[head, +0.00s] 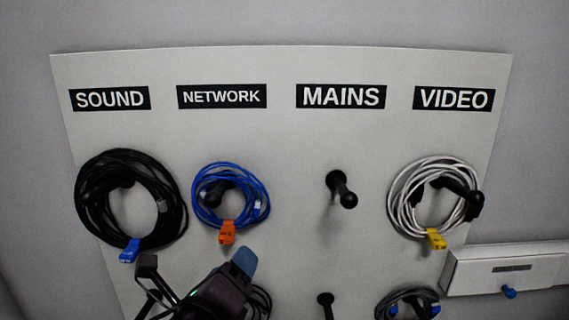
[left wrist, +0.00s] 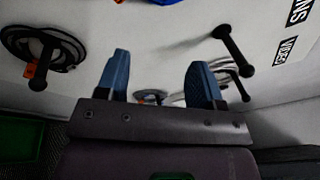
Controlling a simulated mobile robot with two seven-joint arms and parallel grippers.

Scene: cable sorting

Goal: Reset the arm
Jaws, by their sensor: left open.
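My left gripper (head: 200,268) is at the bottom left of the head view, in front of the board's lower part. In the left wrist view its two blue fingers (left wrist: 160,78) are apart with nothing held between them. On the board (head: 290,150), a black cable (head: 85,205) hangs under SOUND, a blue cable (head: 200,205) under NETWORK and a white cable (head: 396,210) under VIDEO. The peg (head: 343,192) under MAINS is bare. My right gripper is not in view.
A lower row has a bare peg (head: 325,303) and a dark coil with blue ends (head: 408,292). Another dark coil is partly hidden behind my left gripper. A white box (head: 505,268) with a blue knob stands right. The left wrist view shows something green (left wrist: 20,145) at lower left.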

